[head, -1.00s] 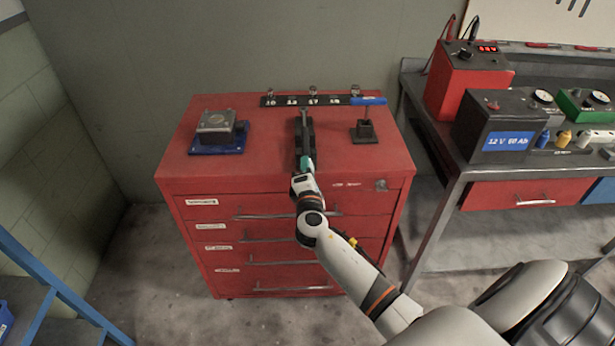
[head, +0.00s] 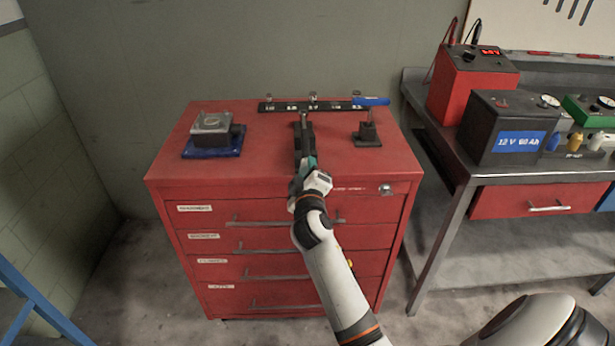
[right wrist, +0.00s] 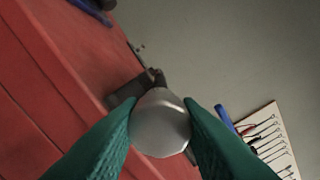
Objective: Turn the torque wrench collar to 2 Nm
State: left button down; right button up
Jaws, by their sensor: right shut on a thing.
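The torque wrench (head: 303,119) lies in a dark holder (head: 302,140) on top of the red cabinet, its silver end pointing to the back. My right gripper (head: 305,164) is at the near end of the wrench, above the cabinet's front edge. In the right wrist view its two green fingers are shut on the smooth grey metal collar (right wrist: 159,126), one on each side. No scale or number is readable on the collar. My left gripper is not in view.
On the cabinet (head: 255,180), a grey block on a blue base (head: 212,135) stands left. A blue-handled tool on a stand (head: 368,132) stands right. A numbered socket rack (head: 310,106) is behind. A bench with a battery (head: 505,128) and red power supply (head: 470,85) is right.

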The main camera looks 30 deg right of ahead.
jog(key=shift+f+m+b, duration=0.1)
jog(key=shift+m+b, duration=0.35)
jog(key=shift+m, duration=0.65)
jog(key=o, duration=1)
